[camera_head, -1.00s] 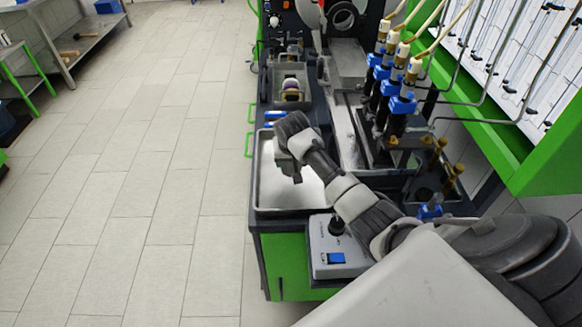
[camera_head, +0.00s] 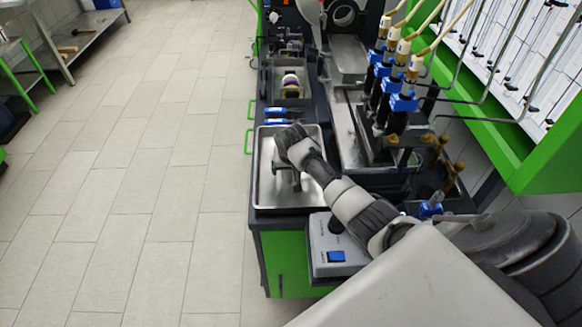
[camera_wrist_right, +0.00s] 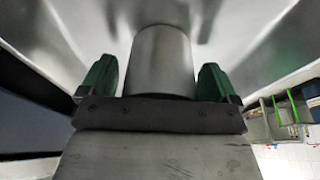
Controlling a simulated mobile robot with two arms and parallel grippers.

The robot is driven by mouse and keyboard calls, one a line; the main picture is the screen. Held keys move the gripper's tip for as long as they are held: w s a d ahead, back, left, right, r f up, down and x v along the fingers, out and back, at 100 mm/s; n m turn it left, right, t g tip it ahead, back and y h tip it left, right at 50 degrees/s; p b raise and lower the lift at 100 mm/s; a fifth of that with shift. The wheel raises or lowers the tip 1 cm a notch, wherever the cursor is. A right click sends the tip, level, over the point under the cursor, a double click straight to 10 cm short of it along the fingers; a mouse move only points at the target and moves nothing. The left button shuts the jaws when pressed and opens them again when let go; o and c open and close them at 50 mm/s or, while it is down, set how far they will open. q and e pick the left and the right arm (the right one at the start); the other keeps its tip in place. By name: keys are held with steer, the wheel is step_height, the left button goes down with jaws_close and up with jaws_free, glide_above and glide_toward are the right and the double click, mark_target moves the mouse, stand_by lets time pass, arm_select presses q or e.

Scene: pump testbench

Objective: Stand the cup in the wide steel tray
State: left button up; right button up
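The wide steel tray (camera_head: 262,190) lies on the near left end of the bench. My right gripper (camera_head: 286,178) reaches down over it, largely covered by my wrist in the head view. In the right wrist view the plain steel cup (camera_wrist_right: 160,62) is between the two green fingers of my right gripper (camera_wrist_right: 158,78). A narrow gap shows on each side of it, so the fingers look open around it. The tray's shiny metal fills the background. The cup's contact with the tray floor is hidden. My left gripper is out of view.
A control box with a blue switch (camera_head: 336,256) stands beside the near end of the tray. Blue-handled tools (camera_head: 276,121) and a smaller bin (camera_head: 272,82) lie beyond it. Blue valves (camera_head: 403,103) and pipes rise at right. Open floor lies left.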

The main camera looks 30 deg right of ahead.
steer(key=shift+r, duration=0.55)
steer(key=v, duration=1.1)
steer(key=shift+s, duration=0.15)
steer(key=shift+a, duration=0.15)
